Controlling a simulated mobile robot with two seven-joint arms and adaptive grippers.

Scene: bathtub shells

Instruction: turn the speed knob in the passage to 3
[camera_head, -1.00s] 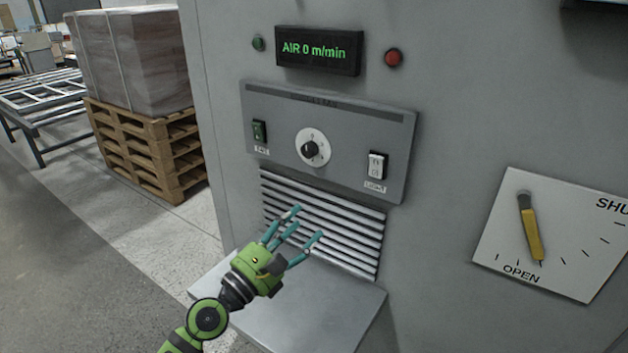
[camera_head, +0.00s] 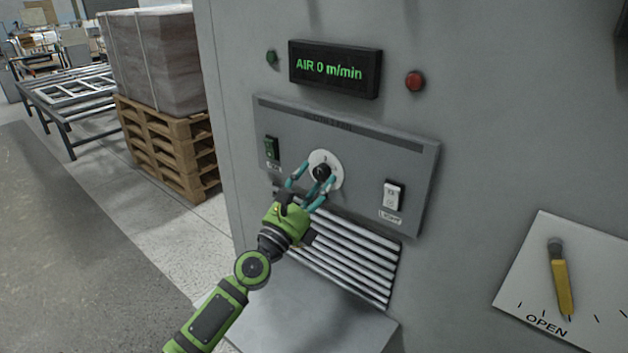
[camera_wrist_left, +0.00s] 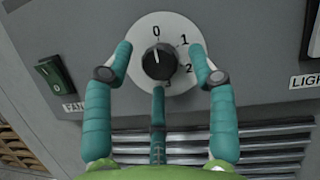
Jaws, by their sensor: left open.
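The speed knob (camera_head: 321,172) is small, black and round on a white dial in the grey control panel (camera_head: 370,155). In the left wrist view the knob (camera_wrist_left: 158,60) has its white mark pointing up at 0. The numbers 1 and 2 run down the right side; the number at the bottom is partly hidden by a finger. My left gripper (camera_head: 313,180) is open, its three teal fingers spread around the knob at the dial. In the left wrist view the side fingers stand clear of the knob; the lower finger is just below it, contact unclear. My right gripper is not in view.
A display (camera_head: 334,68) reads AIR 0 m/min above the panel. A green fan switch (camera_head: 272,150) is left of the dial, a light switch (camera_head: 393,195) right. Below are a slatted grille (camera_head: 350,255) and a shelf. A yellow lever (camera_head: 560,280) is at the right.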

